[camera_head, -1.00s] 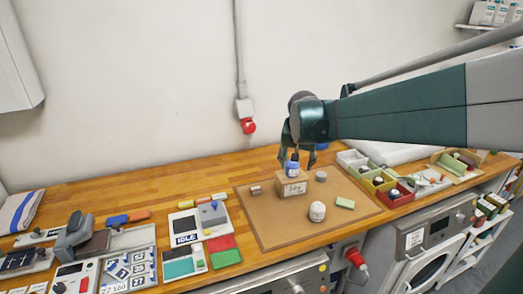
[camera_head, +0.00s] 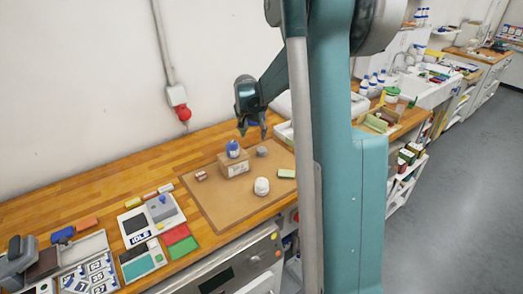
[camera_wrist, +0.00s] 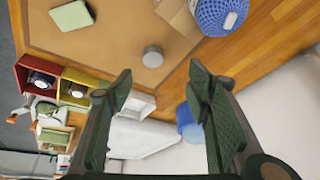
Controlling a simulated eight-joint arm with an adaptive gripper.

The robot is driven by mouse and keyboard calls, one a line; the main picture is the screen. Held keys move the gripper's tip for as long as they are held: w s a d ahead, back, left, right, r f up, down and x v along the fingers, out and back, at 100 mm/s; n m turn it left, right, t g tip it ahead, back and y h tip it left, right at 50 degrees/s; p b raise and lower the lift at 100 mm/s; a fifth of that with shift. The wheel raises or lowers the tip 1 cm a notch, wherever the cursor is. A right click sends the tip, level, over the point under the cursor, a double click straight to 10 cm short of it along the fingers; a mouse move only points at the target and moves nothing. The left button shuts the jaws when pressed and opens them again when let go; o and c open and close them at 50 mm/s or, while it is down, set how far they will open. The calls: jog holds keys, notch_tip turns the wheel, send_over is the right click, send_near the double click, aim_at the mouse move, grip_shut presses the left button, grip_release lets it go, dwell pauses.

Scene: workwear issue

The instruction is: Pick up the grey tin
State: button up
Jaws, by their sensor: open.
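The grey tin (camera_head: 262,151) is a small round can standing on the brown mat (camera_head: 215,211), just right of a cardboard box (camera_head: 234,165). In the wrist view the grey tin (camera_wrist: 153,56) lies beyond the fingertips, near the mat's edge. My gripper (camera_head: 252,130) is open above the back of the mat, pointing down, close above and slightly left of the tin in the head view. In the wrist view my gripper (camera_wrist: 160,80) has its two fingers wide apart with nothing between them touching. The tin is apart from both fingers.
A white round jar (camera_head: 262,186), a green block (camera_head: 286,173) and a small reddish item (camera_head: 201,175) are on the mat. Coloured bins (camera_wrist: 75,88) stand beside it. The mat's front left is clear.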

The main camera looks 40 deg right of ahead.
jog(key=w+d+f+m+p, duration=0.1)
jog(key=w+d+f+p, duration=0.1)
jog(key=d+f, duration=0.3)
send_near(262, 150)
jog(key=f, duration=0.2)
jog(key=shift+w+d+r+g, duration=0.25)
jog(key=shift+w+d+g, duration=0.1)
jog(key=shift+w, duration=0.15)
jog(key=shift+f, duration=0.1)
jog(key=shift+x, duration=1.25)
jog(key=shift+x, duration=2.55)
jog(key=shift+w+a, duration=0.1)
jog(key=shift+w, duration=0.05)
